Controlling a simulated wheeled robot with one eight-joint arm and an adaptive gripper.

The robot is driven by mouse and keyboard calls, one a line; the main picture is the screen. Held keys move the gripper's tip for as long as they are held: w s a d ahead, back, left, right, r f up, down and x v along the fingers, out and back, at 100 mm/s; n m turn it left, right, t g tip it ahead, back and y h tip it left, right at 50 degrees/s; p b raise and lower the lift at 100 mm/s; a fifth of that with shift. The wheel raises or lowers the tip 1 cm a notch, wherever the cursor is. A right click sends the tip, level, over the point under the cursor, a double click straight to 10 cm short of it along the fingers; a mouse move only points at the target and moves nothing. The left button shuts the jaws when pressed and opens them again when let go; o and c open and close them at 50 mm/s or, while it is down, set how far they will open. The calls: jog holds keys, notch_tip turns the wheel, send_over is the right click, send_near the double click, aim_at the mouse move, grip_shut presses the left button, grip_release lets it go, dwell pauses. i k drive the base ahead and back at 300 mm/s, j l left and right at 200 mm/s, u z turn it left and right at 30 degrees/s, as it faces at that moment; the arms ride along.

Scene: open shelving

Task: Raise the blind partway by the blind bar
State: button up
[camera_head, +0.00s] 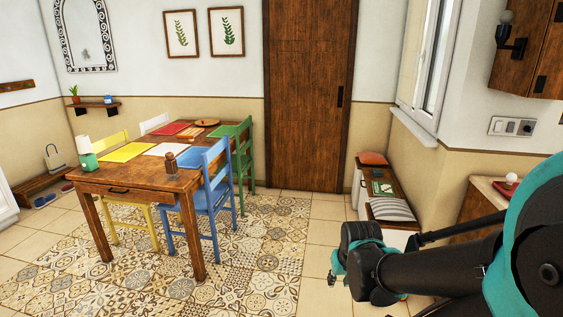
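No blind or blind bar can be made out in the head view. A white-framed window (428,65) with a white sill stands in the right wall, and its top is cut off by the picture edge. My black and teal arm reaches in from the lower right. Its end, my gripper (336,274), is small and points away to the left, low in front of the bench and well below the window. Its fingers are too small and partly hidden to tell whether they are open or shut.
A wooden table (140,181) with a blue chair (208,191), green chair (243,146) and yellow chair stands left on a patterned rug (256,268). A low bench (386,185) with cushions is under the window. A brown door (306,90) is behind. Tiled floor between table and bench is clear.

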aim_at(405, 87)
jog(key=i+j+u, duration=0.3)
jog(key=i, duration=0.75)
jog(key=i+l+u, duration=0.1)
jog(key=i+u, duration=0.2)
jog(key=i, duration=0.75)
jog(key=i+l+z, duration=0.15)
jog(key=i+z, duration=0.3)
jog(key=i, duration=0.15)
jog(key=i+z, duration=0.45)
jog(key=i, duration=0.2)
jog(key=i+j+z, duration=0.3)
jog(key=i+z, duration=0.15)
jog(key=i, duration=0.15)
